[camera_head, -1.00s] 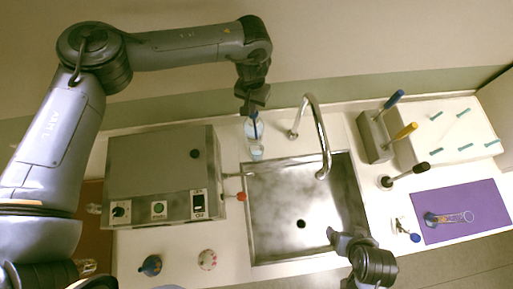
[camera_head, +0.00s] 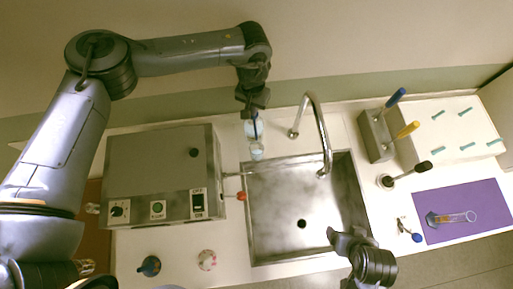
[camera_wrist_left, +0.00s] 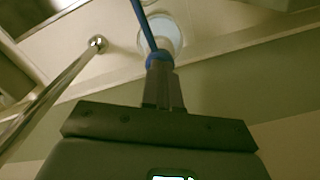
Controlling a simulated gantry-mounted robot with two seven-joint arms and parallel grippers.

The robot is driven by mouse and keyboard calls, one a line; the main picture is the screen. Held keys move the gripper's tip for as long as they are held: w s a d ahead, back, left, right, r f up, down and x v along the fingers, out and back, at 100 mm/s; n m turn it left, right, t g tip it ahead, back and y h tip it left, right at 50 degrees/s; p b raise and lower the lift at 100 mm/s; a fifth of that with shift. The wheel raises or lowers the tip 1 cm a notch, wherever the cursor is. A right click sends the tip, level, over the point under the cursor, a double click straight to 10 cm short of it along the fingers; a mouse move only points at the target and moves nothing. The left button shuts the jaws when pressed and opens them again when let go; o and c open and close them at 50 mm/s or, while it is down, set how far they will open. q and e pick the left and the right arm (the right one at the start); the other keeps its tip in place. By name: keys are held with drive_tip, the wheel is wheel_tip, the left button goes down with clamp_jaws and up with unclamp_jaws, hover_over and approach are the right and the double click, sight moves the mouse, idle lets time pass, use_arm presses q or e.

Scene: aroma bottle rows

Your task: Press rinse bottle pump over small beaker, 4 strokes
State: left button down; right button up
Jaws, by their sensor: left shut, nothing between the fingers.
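The rinse bottle (camera_head: 249,130) is a pale, clear bottle with a blue pump, standing behind the sink's left corner. The small beaker (camera_head: 256,151) is clear and stands just in front of it. My left gripper (camera_head: 252,112) is shut and empty, with its fingertips down at the pump top. In the left wrist view, the shut fingers (camera_wrist_left: 164,88) meet the blue pump head (camera_wrist_left: 158,59), and its blue spout (camera_wrist_left: 142,20) runs over the pale round bottle; I cannot tell how far the pump is pressed. My right gripper (camera_head: 349,237) looks open and empty at the sink's front right corner.
A grey box device (camera_head: 160,160) stands left of the sink (camera_head: 300,195). The chrome faucet (camera_head: 318,120) arches over the sink, right of my left gripper. A rack with blue and yellow handles (camera_head: 374,137) and a purple mat (camera_head: 465,200) lie to the right.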

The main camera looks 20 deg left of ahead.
use_arm(q)
drive_tip(key=shift+r+p, duration=1.45)
drive_tip(key=shift+f, duration=0.15)
drive_tip(key=shift+f+b, duration=0.6)
drive_tip(key=shift+f, duration=0.8)
drive_tip(key=shift+r, duration=0.15)
drive_tip(key=shift+r+p, duration=1.45)
drive_tip(key=shift+p, duration=0.05)
drive_tip(key=shift+f, duration=0.2)
